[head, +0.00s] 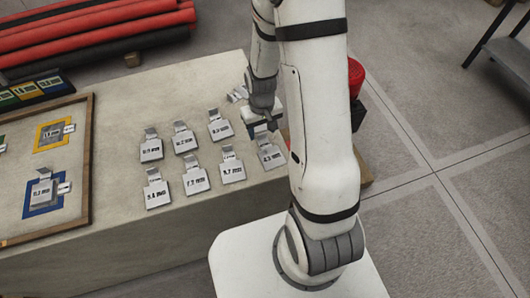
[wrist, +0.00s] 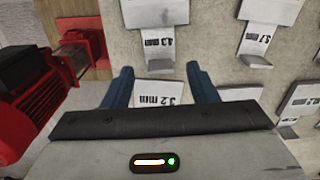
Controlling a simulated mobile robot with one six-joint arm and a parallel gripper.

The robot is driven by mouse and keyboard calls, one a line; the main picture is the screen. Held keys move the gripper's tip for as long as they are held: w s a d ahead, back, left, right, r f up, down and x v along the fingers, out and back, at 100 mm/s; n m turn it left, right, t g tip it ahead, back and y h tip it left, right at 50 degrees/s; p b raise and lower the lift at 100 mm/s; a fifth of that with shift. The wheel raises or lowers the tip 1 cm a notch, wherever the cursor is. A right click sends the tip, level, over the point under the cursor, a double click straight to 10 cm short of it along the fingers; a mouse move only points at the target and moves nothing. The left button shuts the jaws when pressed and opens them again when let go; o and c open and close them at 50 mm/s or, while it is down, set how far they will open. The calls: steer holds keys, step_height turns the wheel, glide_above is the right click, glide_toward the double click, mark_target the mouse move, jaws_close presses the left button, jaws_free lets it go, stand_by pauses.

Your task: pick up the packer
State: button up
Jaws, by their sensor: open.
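My gripper (wrist: 161,82) is open, its two dark fingers pointing down at the bench. In the wrist view, a flat pale packer (wrist: 153,98) whose label looks like "3.2 mm" lies between and below the fingers. Its lower part is hidden by my gripper body. I cannot tell if the fingers touch it. In the head view, my gripper (head: 266,121) is over the right end of two rows of metal packers with bent tabs, such as the near-right one (head: 271,158). The packer under my gripper is largely hidden there.
Other packers lie close by: one above the fingers (wrist: 158,42) and one at upper right (wrist: 267,30). A red motor (wrist: 30,95) is at left in the wrist view. A wooden-framed board (head: 85,190) lies at left on the bench; red rolls (head: 95,30) lie behind.

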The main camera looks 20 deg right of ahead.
steer(key=shift+f, duration=0.75)
steer(key=shift+c, duration=0.2)
steer(key=c, duration=1.1)
